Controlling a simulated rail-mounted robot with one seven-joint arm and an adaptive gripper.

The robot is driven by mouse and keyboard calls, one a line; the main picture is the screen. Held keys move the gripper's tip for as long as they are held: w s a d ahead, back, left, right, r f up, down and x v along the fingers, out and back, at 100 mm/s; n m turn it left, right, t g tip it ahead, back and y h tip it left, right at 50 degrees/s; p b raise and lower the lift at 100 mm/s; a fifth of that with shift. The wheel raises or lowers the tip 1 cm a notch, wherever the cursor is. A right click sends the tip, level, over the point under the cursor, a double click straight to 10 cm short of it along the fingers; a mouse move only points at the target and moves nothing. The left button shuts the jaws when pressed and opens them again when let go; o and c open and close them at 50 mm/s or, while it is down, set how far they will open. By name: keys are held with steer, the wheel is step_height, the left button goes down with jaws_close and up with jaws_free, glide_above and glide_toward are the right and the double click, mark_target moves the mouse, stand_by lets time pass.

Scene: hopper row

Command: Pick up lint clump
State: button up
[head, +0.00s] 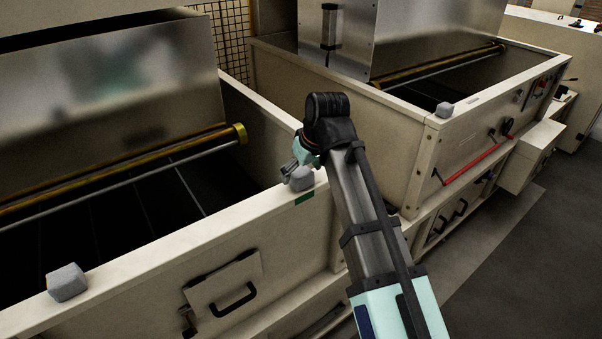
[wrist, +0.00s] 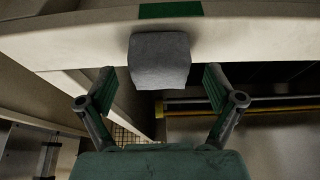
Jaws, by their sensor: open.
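A grey, block-like lint clump (head: 301,179) sits on the rim of the near hopper (head: 235,222), at its right corner. It also shows in the wrist view (wrist: 160,58), at the rim's edge. My gripper (head: 290,168) is at this clump, its fingers partly hidden in the head view. In the wrist view my gripper (wrist: 160,76) is open, one finger on each side of the clump with visible gaps. Another grey clump (head: 67,282) sits on the same rim at the lower left. A third clump (head: 445,110) sits on the far hopper's rim.
A green mark (head: 305,197) is on the rim beside the clump. A brass-coloured roller (head: 120,176) and a metal hood (head: 110,85) span the near hopper. The far hopper (head: 400,140) stands to the right, with a red handle (head: 470,163) on its front.

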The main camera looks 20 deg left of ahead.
steer(key=shift+w+a+f, duration=0.1)
steer(key=shift+f, duration=0.3)
steer(key=c, duration=1)
steer(key=shift+r, duration=0.1)
steer(key=shift+c, duration=0.2)
